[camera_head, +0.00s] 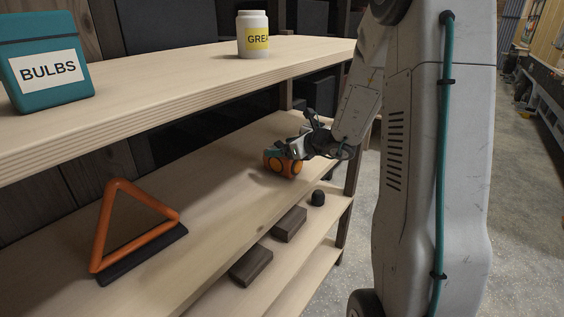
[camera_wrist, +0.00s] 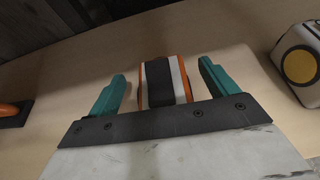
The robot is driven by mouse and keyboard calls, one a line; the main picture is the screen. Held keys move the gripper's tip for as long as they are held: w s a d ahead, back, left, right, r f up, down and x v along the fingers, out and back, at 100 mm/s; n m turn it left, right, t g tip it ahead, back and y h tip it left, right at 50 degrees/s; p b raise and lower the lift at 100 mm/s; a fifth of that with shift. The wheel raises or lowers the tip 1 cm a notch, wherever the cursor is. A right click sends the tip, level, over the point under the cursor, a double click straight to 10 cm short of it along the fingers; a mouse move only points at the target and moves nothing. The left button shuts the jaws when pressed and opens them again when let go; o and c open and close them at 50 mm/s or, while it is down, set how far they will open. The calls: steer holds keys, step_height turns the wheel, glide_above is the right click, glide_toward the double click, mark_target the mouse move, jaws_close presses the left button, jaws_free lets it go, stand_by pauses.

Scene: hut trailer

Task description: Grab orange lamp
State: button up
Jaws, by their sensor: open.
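The orange lamp (camera_head: 283,166) sits on the middle shelf board, partly covered by my gripper in the head view. In the wrist view the lamp (camera_wrist: 180,82) shows orange sides, pale bands and a black middle strip. My gripper (camera_wrist: 162,72) is open, with one teal finger on each side of the lamp and a visible gap at both sides. In the head view my gripper (camera_head: 280,151) is right at the lamp. I cannot tell how far down the fingers reach.
An orange warning triangle (camera_head: 122,217) stands left on the same board; its end shows in the wrist view (camera_wrist: 10,111). A pale-and-black object with a yellow disc (camera_wrist: 300,64) is close on the right. The upper shelf (camera_head: 180,85) is overhead. Dark blocks (camera_head: 290,224) lie lower.

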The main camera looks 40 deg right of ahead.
steer(key=shift+w+a, duration=0.1)
steer(key=shift+w, duration=0.1)
steer(key=c, duration=1.6)
steer(key=shift+o, duration=0.2)
